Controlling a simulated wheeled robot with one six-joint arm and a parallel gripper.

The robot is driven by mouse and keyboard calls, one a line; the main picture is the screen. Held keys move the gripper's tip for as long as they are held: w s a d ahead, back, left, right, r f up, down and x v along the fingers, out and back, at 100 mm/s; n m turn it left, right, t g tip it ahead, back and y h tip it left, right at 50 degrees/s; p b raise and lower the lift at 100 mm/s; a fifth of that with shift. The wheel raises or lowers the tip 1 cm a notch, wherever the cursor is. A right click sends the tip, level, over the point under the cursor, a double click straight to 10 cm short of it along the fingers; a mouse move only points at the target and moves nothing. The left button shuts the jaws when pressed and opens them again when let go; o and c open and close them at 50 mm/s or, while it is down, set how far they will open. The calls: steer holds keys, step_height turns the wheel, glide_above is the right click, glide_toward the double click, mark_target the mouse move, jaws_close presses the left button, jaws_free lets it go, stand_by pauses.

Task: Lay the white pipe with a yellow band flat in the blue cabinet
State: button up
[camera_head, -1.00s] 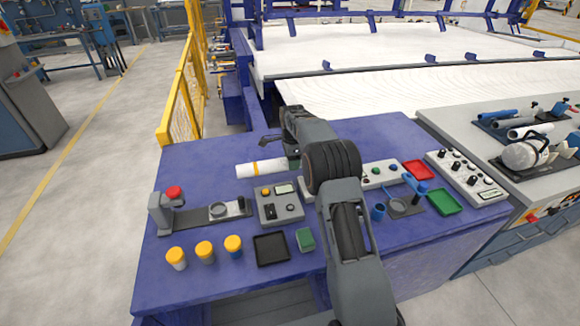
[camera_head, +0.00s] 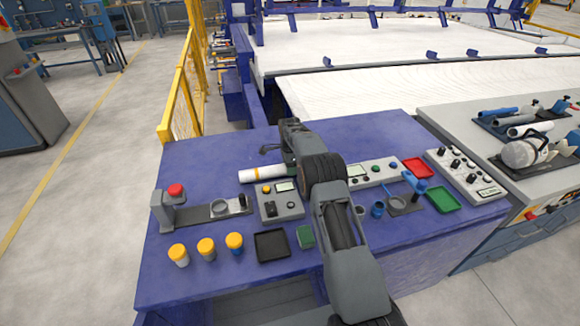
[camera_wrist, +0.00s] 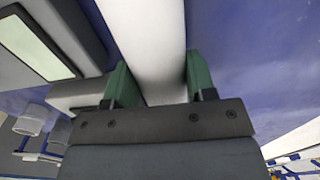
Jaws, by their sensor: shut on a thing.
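My gripper (camera_head: 290,165) is at the pipe's right part, with my arm hiding that end. In the wrist view the white pipe (camera_wrist: 148,40) runs between the two green fingertips of my gripper (camera_wrist: 153,82), which is shut on it. Whether the pipe touches the tabletop cannot be told. The blue cabinet (camera_head: 195,160) is the blue-topped unit under it; an opening shows low at its front.
A grey control box (camera_head: 280,203) stands just in front of the pipe. A fixture with a red button (camera_head: 175,190), several yellow-capped jars (camera_head: 206,248) and a black tray (camera_head: 271,246) stand left and front. Clear blue surface lies behind the pipe. A grey bench is at right.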

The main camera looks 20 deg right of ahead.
steer(key=o, duration=0.7)
steer(key=shift+f, duration=0.2)
steer(key=shift+o, duration=0.8)
steer(key=shift+r, duration=0.1)
